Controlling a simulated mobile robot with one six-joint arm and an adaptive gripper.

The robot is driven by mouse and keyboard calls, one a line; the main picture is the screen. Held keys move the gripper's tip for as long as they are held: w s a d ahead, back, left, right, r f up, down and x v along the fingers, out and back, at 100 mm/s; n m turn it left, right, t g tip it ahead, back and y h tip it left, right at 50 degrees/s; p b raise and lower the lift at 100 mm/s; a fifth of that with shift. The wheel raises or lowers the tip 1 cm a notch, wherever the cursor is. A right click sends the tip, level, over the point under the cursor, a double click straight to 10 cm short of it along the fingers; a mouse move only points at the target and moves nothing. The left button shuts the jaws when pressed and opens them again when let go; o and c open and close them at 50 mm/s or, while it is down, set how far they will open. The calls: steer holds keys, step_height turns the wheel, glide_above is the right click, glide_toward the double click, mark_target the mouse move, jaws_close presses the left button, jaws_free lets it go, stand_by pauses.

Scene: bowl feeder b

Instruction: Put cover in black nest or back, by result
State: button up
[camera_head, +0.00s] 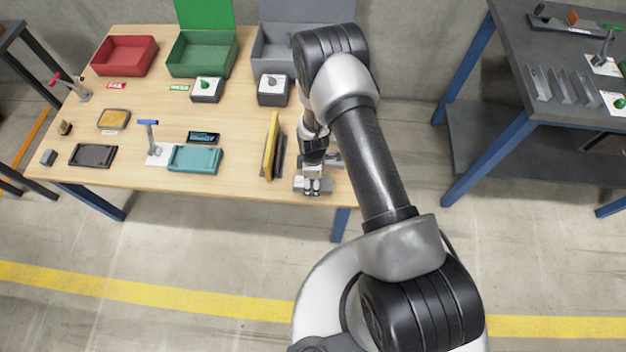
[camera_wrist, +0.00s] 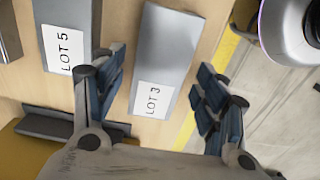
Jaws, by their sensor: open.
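My gripper (camera_head: 312,190) is over the front right of the wooden table, its two fingers apart. In the wrist view, my gripper (camera_wrist: 160,75) has its fingers on either side of a flat grey piece labelled LOT 3 (camera_wrist: 170,47); I cannot tell whether they touch it. A second grey piece labelled LOT 5 (camera_wrist: 68,22) lies left of it. A black nest-like tray (camera_head: 93,155) lies at the table's front left, and a teal one (camera_head: 195,159) lies nearer the middle. A yellow panel (camera_head: 270,147) stands upright left of my gripper. I cannot tell which piece is the cover.
Red (camera_head: 124,55), green (camera_head: 202,54) and grey (camera_head: 272,45) bins line the table's back. A blue-topped lever stand (camera_head: 151,140) and a small dark display (camera_head: 202,137) are near the teal tray. A dark workbench (camera_head: 570,70) stands apart at right.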

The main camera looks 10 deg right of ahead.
step_height(320, 180, up, 41)
steer(key=s+d+m+t+p, duration=0.2)
steer(key=s+m+p, duration=0.1)
steer(key=m, duration=0.4)
steer(key=s+r+m+t, duration=0.1)
steer(key=s+r+m, duration=0.2)
steer(key=s+r, duration=0.4)
steer(key=s+r+m+t, duration=0.1)
steer(key=s+r+m, duration=0.3)
steer(key=s, duration=0.8)
step_height(320, 180, up, 3)
steer(key=shift+s+d+f+t, duration=0.2)
steer(key=shift+d+t, duration=0.1)
steer(key=shift+d, duration=0.15)
